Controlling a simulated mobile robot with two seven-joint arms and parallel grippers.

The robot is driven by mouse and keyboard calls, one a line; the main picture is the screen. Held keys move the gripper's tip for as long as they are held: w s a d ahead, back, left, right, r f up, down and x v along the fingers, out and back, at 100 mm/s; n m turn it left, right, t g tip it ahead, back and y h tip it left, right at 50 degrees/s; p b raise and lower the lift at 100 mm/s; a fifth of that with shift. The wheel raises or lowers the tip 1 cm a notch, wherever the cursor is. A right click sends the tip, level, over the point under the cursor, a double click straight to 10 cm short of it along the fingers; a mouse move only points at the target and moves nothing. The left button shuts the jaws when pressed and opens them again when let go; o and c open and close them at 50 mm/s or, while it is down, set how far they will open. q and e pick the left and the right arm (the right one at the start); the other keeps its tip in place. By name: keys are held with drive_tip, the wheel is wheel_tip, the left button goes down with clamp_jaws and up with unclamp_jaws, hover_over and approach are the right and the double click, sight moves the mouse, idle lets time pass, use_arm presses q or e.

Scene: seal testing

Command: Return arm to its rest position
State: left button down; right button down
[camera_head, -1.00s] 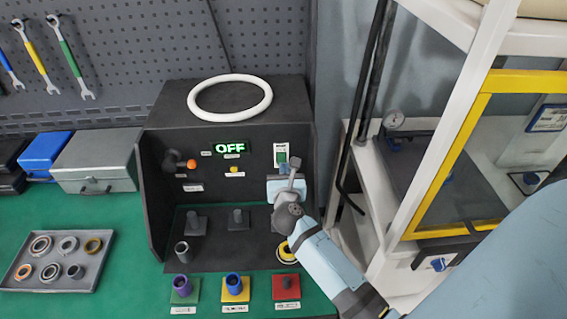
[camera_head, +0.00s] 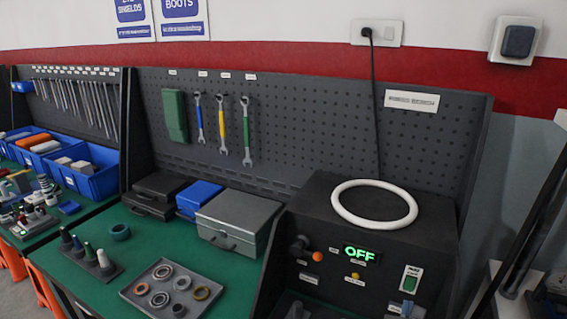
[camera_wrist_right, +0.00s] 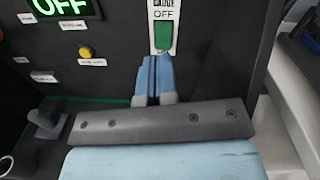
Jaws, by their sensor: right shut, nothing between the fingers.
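My right gripper (camera_wrist_right: 154,70) is shut and empty in the right wrist view. Its blue fingertips are close together, just below the green switch (camera_wrist_right: 163,35) on the dark test box. I cannot tell whether they touch the panel. In the head view only a small part of this gripper (camera_head: 402,308) shows at the bottom edge, below the same switch (camera_head: 409,284). The box's display (camera_head: 359,253) reads OFF in green. My left gripper is in no view.
A white ring (camera_head: 374,222) lies on top of the test box. A grey case (camera_head: 240,222) and a tray of rings (camera_head: 135,290) are left of it. A white frame (camera_wrist_right: 292,115) stands to the right in the wrist view. A pegboard (camera_head: 300,130) rises behind.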

drive_tip(key=s+a+f+n+t+y+p, duration=0.1)
drive_tip(key=s+a+f+n+y, duration=0.35)
drive_tip(key=n, duration=0.95)
drive_tip(key=s+a+f+n+y, duration=0.1)
drive_tip(key=s+a+n+y, duration=0.5)
drive_tip(key=n, duration=0.8)
drive_tip(key=s+f+n+g, duration=0.2)
drive_tip(key=s+f+n, duration=0.1)
drive_tip(key=n, duration=0.2)
drive_tip(key=s+a+f+n+g+y, duration=0.1)
drive_tip(key=s+f+n+g, duration=0.1)
drive_tip(key=s+f+n, duration=0.1)
drive_tip(key=s+a+f+n+g, duration=0.1)
drive_tip(key=s+f+n, duration=0.2)
drive_tip(key=n, duration=0.3)
drive_tip(key=shift+s+a+n+g+y+p, duration=0.25)
drive_tip(key=shift+s+n+g+p, duration=0.05)
drive_tip(key=shift+s+g+p, duration=0.1)
